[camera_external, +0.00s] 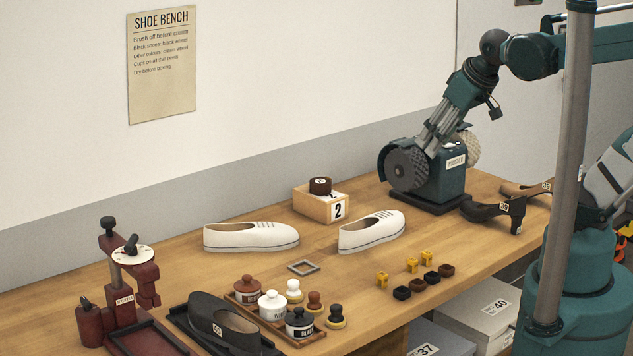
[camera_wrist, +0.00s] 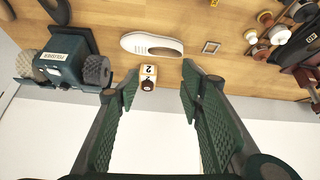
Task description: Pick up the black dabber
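The black dabber (camera_external: 336,317) stands on the wooden bench at the front, just right of a small wooden tray. It has a dark rounded top and a yellowish base. A brown dabber (camera_external: 315,303) and a white dabber (camera_external: 293,290) stand behind it. A black jar (camera_external: 299,322) is close to its left. My gripper (camera_wrist: 160,82) is open and empty. In the outside view my gripper (camera_external: 440,130) is high at the back right, in front of the polisher and far from the dabber.
The polisher (camera_external: 438,178), a white shoe (camera_external: 371,231), another white shoe (camera_external: 250,237) and a box marked 2 (camera_external: 321,205) stand towards the back. A black shoe (camera_external: 222,325) and red stand (camera_external: 127,290) are at left. Small yellow blocks (camera_external: 412,265) lie right of the dabbers.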

